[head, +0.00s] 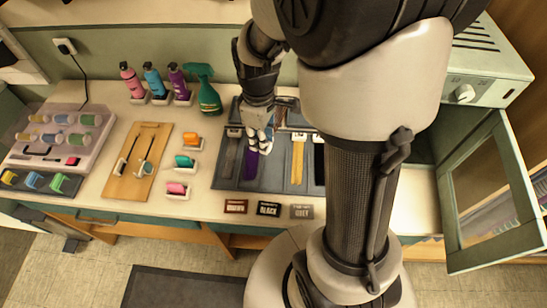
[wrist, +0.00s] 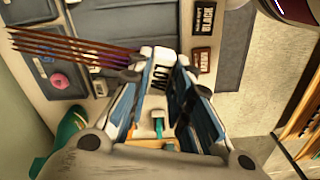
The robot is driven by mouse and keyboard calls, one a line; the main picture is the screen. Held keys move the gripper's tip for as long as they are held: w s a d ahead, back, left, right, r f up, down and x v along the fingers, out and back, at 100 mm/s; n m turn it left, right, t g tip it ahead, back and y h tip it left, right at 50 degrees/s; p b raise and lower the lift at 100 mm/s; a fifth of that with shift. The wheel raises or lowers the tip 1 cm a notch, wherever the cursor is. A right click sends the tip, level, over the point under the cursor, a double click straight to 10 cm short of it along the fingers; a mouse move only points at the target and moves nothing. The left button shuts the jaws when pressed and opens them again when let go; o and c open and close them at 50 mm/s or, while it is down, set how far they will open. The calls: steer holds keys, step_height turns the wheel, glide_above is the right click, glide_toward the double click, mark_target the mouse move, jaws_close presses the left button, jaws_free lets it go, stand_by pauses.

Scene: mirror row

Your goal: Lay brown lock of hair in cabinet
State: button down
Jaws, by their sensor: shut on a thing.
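My gripper (head: 259,143) hangs over the dark tray of hair locks on the counter. In the wrist view my gripper (wrist: 158,85) is shut on a white end piece of the brown lock of hair. The brown lock (wrist: 75,48) fans out to the left as several thin reddish-brown strands. In the head view the gripper and arm largely hide the lock. The cabinet (head: 424,148) is at the right, partly hidden behind my arm, with a green interior. Its glazed green-framed door (head: 451,220) stands open.
The dark tray (head: 223,178) holds purple, yellow and dark locks. Small name cards, one reading BLACK (head: 269,209), lie in front. Spray bottles, including a green one (head: 207,90), stand at the back left. A pale appliance (head: 490,75) sits above the cabinet.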

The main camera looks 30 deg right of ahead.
mark_target(273, 182)
steer(key=f+n+b, duration=0.1)
steer(key=f+b, duration=0.1)
steer(key=f, duration=0.4)
steer(key=s+d+f+n+b, duration=0.1)
steer(key=f+b, duration=0.1)
steer(key=f, duration=0.3)
steer(key=s+d+f+n+b, duration=0.1)
steer(key=f+b, duration=0.1)
steer(key=f, duration=0.4)
steer(key=shift+f+n, duration=0.3)
steer(key=shift+f, duration=0.05)
steer(key=shift+s+f, duration=0.1)
steer(key=shift+f, duration=0.05)
steer(key=c, duration=1.9)
jaws_free()
steer(key=shift+f, duration=0.1)
steer(key=o, duration=0.5)
steer(key=shift+c, duration=0.2)
